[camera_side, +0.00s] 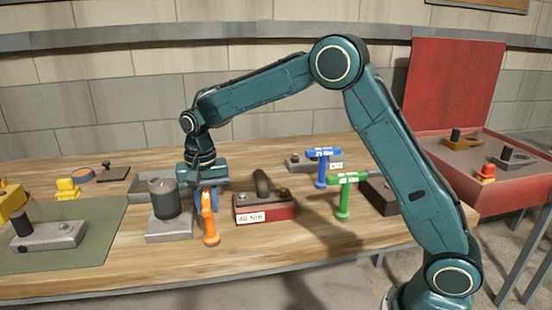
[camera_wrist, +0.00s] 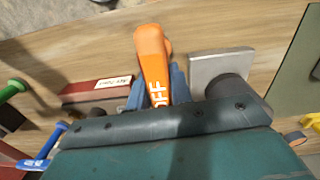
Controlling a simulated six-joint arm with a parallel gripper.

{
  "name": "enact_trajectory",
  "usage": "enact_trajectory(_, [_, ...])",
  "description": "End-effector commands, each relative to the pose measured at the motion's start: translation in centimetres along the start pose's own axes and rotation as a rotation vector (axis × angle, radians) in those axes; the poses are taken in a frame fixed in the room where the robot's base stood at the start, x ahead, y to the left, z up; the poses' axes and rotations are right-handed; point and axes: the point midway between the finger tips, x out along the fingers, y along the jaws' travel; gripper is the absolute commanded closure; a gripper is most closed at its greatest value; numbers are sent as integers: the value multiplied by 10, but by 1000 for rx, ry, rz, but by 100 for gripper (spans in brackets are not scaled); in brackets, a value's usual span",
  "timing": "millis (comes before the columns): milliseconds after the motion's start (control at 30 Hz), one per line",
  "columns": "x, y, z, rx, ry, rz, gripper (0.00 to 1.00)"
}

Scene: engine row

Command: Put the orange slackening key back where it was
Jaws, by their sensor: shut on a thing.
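The orange slackening key (camera_side: 209,222) is between the blue fingers of my gripper (camera_side: 208,197). A blue key (camera_side: 322,168) and a green key (camera_side: 344,195) stand upright further right.
A green mat (camera_side: 85,255) with a grey block and dark cylinder (camera_side: 48,235) lies at the left. Yellow parts (camera_side: 67,188) stand behind it. An open red case (camera_side: 505,200) is at the right. The table's front strip (camera_side: 150,275) is clear.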

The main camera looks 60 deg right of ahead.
Motion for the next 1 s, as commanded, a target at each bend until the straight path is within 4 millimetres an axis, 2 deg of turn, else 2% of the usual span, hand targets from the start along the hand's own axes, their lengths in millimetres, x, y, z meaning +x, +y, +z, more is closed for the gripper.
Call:
enact_trajectory(367, [1,-1,-1,0,3,-3,100])
enact_trajectory(400, [3,0,0,0,1,-1,77])
enact_trajectory(500, [2,0,0,0,1,-1,57])
enact_trajectory(833, [2,0,0,0,1,-1,57])
enact_trajectory(1000, [-5,0,0,0,2,-2,57])
